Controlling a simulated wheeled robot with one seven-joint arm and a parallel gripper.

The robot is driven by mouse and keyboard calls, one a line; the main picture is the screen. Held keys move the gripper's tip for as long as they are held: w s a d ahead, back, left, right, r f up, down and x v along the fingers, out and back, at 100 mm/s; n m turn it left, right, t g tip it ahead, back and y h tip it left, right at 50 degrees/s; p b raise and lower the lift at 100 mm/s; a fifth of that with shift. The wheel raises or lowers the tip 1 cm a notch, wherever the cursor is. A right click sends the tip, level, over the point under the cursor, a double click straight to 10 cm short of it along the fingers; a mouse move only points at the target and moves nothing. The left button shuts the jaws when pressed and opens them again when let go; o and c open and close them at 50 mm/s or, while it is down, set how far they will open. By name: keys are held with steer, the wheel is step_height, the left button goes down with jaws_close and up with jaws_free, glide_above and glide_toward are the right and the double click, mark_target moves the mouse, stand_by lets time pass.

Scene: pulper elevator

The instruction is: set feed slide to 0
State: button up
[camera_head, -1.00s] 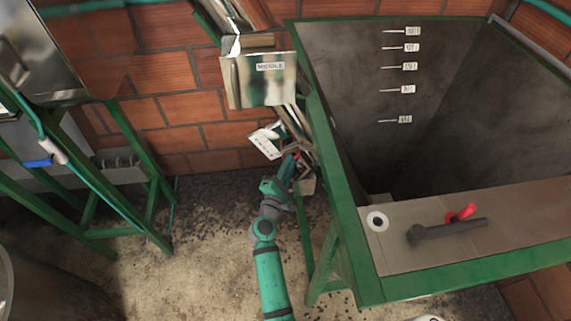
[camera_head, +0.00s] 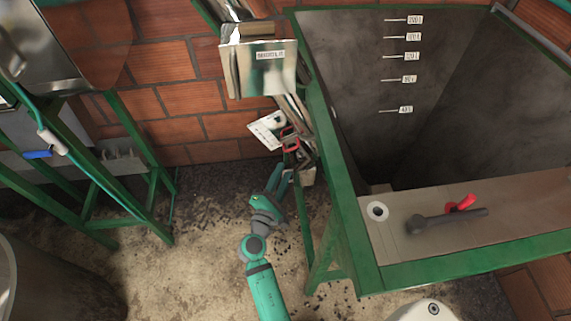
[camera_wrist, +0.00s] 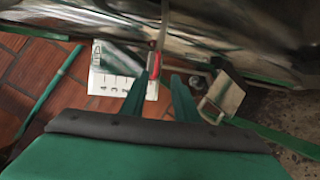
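The feed slide's red handle (camera_head: 290,143) is beside a white scale plate (camera_head: 266,129), low on the metal chute left of the tank. In the wrist view the red handle (camera_wrist: 155,65) is just beyond my fingertips, by the right edge of the scale plate (camera_wrist: 115,82). The plate bears tick marks and digits, too small to read surely, so I cannot tell the slide's setting. My gripper (camera_head: 281,168) is just below the handle, apart from it. In the wrist view my gripper (camera_wrist: 161,76) has its fingers spread with nothing between them.
A green-framed tank (camera_head: 340,190) with level marks stands close on the right. A labelled metal box (camera_head: 258,75) is above the slide. A small block-like part (camera_wrist: 222,95) is right of my fingers. A green stand (camera_head: 150,190) is left; floor between is open.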

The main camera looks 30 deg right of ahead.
steer(key=shift+v, duration=1.15)
steer(key=s+a+f+m+t+y, duration=0.1)
steer(key=s+a+f+m+y, duration=0.1)
steer(key=s+a+f+y, duration=0.5)
steer(key=s+a+f+m+t+y, duration=0.2)
steer(key=s+a+y, duration=0.1)
steer(key=s+a, duration=0.65)
steer(key=s+a+r+m+y, duration=0.2)
steer(key=s+a+r+m, duration=0.2)
steer(key=s+r+m, duration=0.1)
steer(key=s+a+r+m+t+y, duration=0.1)
steer(key=s+a+r+m, duration=0.3)
steer(key=s+r, duration=0.4)
steer(key=shift+s+a+m+y, duration=0.4)
steer(key=shift+s+a+y, duration=0.2)
steer(key=shift+s+a, duration=0.25)
steer(key=shift+d, duration=0.2)
